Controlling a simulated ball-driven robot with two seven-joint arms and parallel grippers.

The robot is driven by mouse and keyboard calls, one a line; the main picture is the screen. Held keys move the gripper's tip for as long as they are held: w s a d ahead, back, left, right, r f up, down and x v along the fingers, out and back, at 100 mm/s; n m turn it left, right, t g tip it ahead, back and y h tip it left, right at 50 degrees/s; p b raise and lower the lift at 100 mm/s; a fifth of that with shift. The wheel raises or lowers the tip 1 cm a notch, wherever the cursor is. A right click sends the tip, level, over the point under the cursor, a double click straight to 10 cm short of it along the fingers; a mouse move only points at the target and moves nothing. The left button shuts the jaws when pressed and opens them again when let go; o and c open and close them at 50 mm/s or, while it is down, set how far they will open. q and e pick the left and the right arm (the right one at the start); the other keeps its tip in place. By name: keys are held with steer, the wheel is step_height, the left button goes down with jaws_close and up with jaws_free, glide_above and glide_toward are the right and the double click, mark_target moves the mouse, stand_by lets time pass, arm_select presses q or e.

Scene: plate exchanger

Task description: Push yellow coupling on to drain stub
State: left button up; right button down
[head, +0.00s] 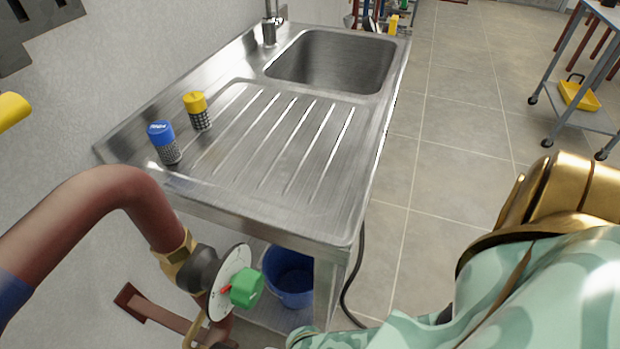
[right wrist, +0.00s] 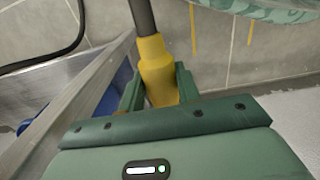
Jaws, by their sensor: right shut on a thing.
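The yellow coupling (right wrist: 156,62) is in the right wrist view, on the end of a dark hose (right wrist: 142,15) that runs up out of the picture. My right gripper (right wrist: 159,88) is shut on the coupling, with one green finger on each side of it. The coupling's lower end is hidden behind the gripper body. I cannot make out the drain stub in either view. A pipe with a valve and green knob (head: 246,287) stands at lower left in the head view. My left gripper is in neither view.
A steel sink unit (head: 345,215) fills the middle of the head view. A blue-capped shaker (head: 163,141) and a yellow-capped one (head: 197,110) stand on its drainer. A blue bucket (head: 288,277) sits underneath. A trolley (head: 575,118) is at right; the tiled floor between is clear.

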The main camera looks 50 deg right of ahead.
arm_select(q)
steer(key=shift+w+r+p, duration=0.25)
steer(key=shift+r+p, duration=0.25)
steer(key=shift+p, duration=0.1)
arm_select(e)
steer(key=shift+w+a+r, duration=0.3)
steer(key=shift+w+a, duration=0.2)
steer(key=shift+w, duration=0.35)
stand_by(0.5)
steer(key=c, duration=1.1)
jaws_free()
steer(key=shift+o, duration=0.9)
steer(key=shift+f, duration=0.15)
steer(key=shift+r+p, duration=0.3)
steer(key=shift+p, duration=0.05)
steer(key=r+p, duration=0.9)
steer(key=p, duration=0.1)
steer(key=shift+s+d+r, duration=0.15)
steer(key=shift+s+r, duration=0.05)
steer(key=shift+s, duration=0.05)
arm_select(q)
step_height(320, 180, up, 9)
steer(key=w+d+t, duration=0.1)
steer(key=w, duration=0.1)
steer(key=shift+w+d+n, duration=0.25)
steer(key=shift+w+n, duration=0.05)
arm_select(e)
steer(key=shift+f, duration=0.1)
